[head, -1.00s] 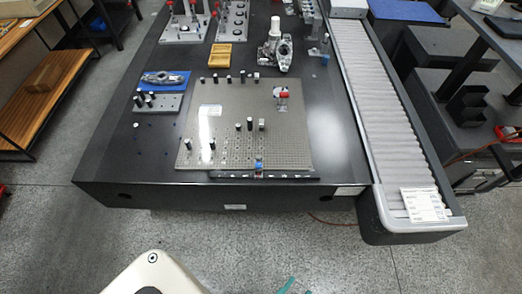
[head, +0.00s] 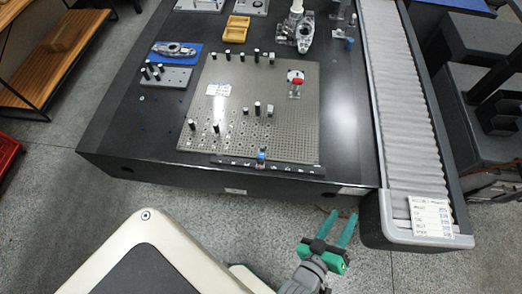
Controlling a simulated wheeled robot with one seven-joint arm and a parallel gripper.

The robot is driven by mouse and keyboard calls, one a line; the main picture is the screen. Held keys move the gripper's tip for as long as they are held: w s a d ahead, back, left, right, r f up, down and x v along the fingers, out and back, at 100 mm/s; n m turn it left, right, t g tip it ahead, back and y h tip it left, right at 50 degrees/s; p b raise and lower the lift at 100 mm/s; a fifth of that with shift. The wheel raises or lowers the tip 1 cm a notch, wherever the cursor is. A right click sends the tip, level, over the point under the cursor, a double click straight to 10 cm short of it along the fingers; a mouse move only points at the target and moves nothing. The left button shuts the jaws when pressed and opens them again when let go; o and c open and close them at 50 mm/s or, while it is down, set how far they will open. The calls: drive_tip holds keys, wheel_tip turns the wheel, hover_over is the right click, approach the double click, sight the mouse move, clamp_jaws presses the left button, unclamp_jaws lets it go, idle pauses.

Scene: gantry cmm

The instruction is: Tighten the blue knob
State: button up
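A small blue knob (head: 262,154) sits on a dark marked rail (head: 230,161) along the front edge of the grey perforated plate (head: 285,130). Another small blue part (head: 349,44) shows on a fixture at the back right; I cannot tell whether it is a knob. My gripper (head: 341,215) has green fingers, spread apart with nothing between them. It is over the floor in front of the black table, below and to the right of the blue knob on the rail, well clear of it.
The black table (head: 120,135) carries short posts, a red-topped clamp (head: 295,80), a yellow tray (head: 236,29) and a metal part on a blue pad (head: 163,54). Open floor lies in front.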

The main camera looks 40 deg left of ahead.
drive_tip(key=w+d+r+n+h, duration=0.1)
drive_tip(key=w+r+h, duration=0.2)
drive_tip(key=w+r, duration=0.55)
drive_tip(key=w+d+r+h, duration=0.1)
drive_tip(key=w+r+h, duration=0.2)
drive_tip(key=w, duration=1)
drive_tip(key=g+y, duration=0.6)
drive_tip(key=g, duration=0.9)
hover_over(261, 155)
wheel_tip(261, 155, down, 6)
drive_tip(key=shift+n, duration=0.4)
wheel_tip(261, 155, down, 10)
drive_tip(key=shift+r, duration=0.25)
clamp_jaws()
